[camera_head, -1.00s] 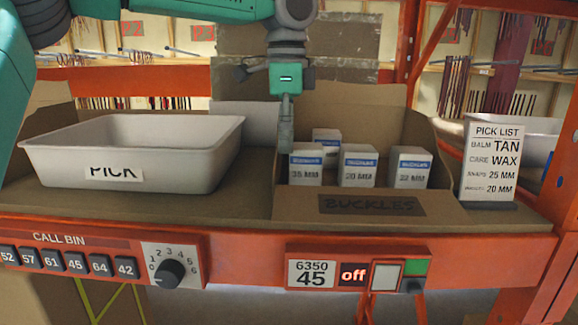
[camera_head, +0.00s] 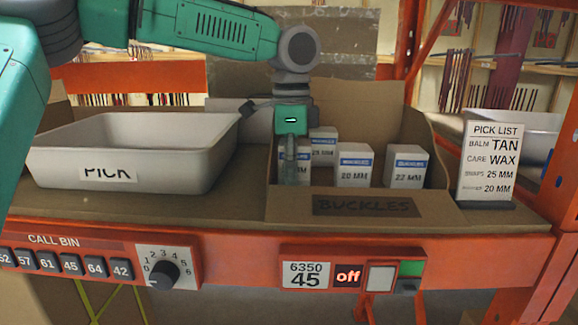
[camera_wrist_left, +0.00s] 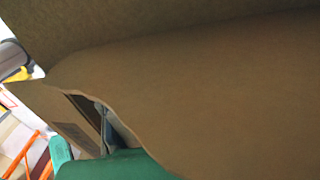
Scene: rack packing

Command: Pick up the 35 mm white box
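The 35 mm white box (camera_head: 303,168) with a blue band stands at the left front of the cardboard buckles bin (camera_head: 420,203). It read "35 MM" earlier; its label is now mostly covered by my left gripper (camera_head: 289,181). The gripper points down with its finger in front of the box in the head view. I cannot tell whether it touches the box or how far its fingers are apart. In the left wrist view, green parts of the gripper (camera_wrist_left: 95,160) show at the bottom, beside brown cardboard; the box cannot be made out. My right gripper is out of view.
A white box behind (camera_head: 323,147), a 20 mm box (camera_head: 354,165) and a 22 mm box (camera_head: 405,167) share the bin. A grey pick tray (camera_head: 205,160) stands left of it. A pick list sign (camera_head: 488,160) stands at the right.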

